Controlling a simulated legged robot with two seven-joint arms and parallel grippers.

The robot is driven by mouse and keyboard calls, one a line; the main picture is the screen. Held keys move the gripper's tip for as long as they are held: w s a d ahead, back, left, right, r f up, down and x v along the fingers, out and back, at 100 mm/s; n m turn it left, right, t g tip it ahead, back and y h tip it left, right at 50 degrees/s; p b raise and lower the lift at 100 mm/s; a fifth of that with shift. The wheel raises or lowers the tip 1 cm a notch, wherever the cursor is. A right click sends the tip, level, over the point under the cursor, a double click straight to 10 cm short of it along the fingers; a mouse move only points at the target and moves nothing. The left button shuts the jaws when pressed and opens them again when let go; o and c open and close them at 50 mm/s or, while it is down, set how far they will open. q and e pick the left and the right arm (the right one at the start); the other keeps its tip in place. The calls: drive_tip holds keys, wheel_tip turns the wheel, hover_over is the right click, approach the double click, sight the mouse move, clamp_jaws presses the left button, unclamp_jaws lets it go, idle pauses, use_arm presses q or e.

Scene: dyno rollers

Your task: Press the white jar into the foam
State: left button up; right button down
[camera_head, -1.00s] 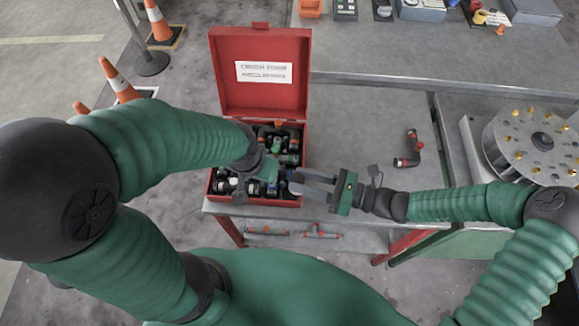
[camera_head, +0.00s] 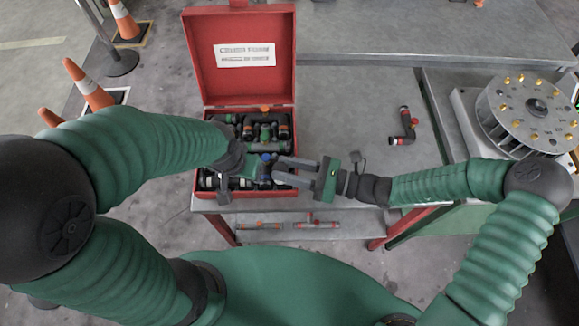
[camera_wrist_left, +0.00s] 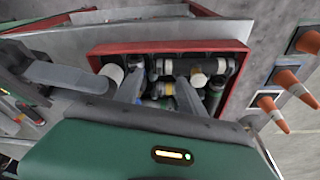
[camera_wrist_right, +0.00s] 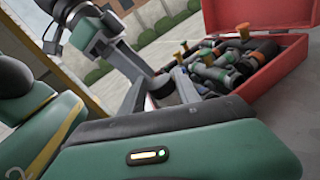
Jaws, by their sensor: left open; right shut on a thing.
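My right gripper (camera_head: 280,172) reaches in from the right, at the front right of the open red case (camera_head: 198,187). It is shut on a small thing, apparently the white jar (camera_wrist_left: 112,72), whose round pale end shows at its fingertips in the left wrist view. In the right wrist view a dark part sits between the fingers of the right gripper (camera_wrist_right: 160,92). My left gripper (camera_wrist_left: 158,92) is open over the case's contents, with nothing clearly between its fingers. The foam is mostly hidden under the fittings and grippers, so the jar's slot cannot be made out.
Several dark pipe fittings fill the case, one with a white end (camera_wrist_left: 198,79). The raised red lid (camera_head: 240,55) stands behind. A black-and-red elbow fitting (camera_head: 404,126) lies on the grey bench to the right. A round metal drum (camera_head: 530,112) stands farther right.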

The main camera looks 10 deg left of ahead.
use_arm(q)
drive_tip(key=shift+a, duration=0.1)
drive_tip(key=shift+d+r, duration=0.2)
drive_tip(key=shift+d, duration=0.45)
use_arm(e)
drive_tip(key=shift+d+r, duration=0.1)
drive_tip(key=shift+d, duration=0.7)
use_arm(q)
drive_tip(key=shift+d+r+p, duration=0.15)
drive_tip(key=shift+r+p, duration=0.05)
drive_tip(key=shift+p, duration=0.1)
use_arm(e)
drive_tip(key=shift+d, duration=0.35)
use_arm(q)
drive_tip(key=shift+a+f, duration=0.1)
drive_tip(key=shift+a, duration=0.4)
use_arm(e)
drive_tip(key=shift+a, duration=0.4)
use_arm(q)
drive_tip(key=shift+d, duration=0.1)
use_arm(e)
drive_tip(key=shift+d, duration=0.1)
use_arm(q)
drive_tip(key=shift+d+r, duration=0.2)
drive_tip(key=shift+r, duration=0.15)
drive_tip(key=shift+p, duration=0.3)
drive_tip(key=shift+a, duration=0.2)
use_arm(e)
drive_tip(key=shift+a, duration=0.25)
